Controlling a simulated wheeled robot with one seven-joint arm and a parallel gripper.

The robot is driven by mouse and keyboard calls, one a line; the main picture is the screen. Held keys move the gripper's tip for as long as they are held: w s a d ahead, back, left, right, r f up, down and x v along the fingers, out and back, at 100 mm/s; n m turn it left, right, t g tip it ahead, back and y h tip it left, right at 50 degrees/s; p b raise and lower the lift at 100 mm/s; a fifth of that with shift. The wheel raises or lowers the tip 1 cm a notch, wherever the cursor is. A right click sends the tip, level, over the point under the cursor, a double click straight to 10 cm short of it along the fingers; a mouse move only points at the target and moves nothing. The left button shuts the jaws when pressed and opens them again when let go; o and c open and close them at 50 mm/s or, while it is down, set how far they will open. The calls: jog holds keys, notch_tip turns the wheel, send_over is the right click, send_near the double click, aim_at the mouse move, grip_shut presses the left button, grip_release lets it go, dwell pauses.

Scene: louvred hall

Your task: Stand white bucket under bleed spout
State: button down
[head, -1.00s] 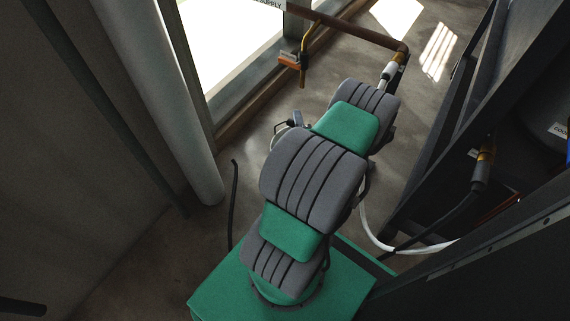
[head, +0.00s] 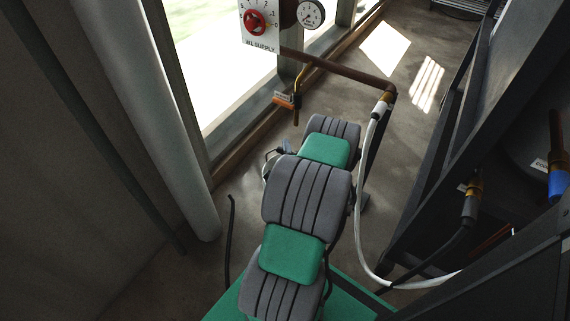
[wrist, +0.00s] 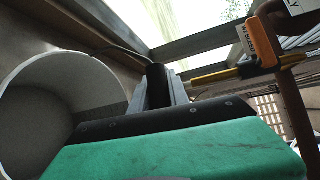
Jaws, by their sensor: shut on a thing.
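The white bucket (wrist: 40,115) fills the left of the wrist view, tilted in the picture, with its open mouth and inner wall showing. In the head view my gripper (head: 285,148) shows only as a small grey part left of my arm, which hides most of the bucket.
A supply panel (head: 260,25) with a red knob and a gauge (head: 310,13) is above the spout. A copper pipe (head: 345,68) runs right to a white hose (head: 361,200). Dark framework (head: 440,150) bounds the right, a pale column (head: 165,120) the left. Floor shows between.

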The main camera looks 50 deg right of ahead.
jog(key=w+d+f+b, duration=0.4)
jog(key=f+b, duration=0.1)
jog(key=f, duration=0.4)
jog(key=shift+d+f, duration=0.3)
jog(key=shift+f, duration=0.1)
jog(key=c, duration=1.3)
grip_release()
jog(key=shift+r, duration=0.1)
jog(key=shift+o, duration=0.2)
jog(key=p+v, duration=0.2)
jog(key=v, duration=1)
jog(key=shift+p, duration=0.3)
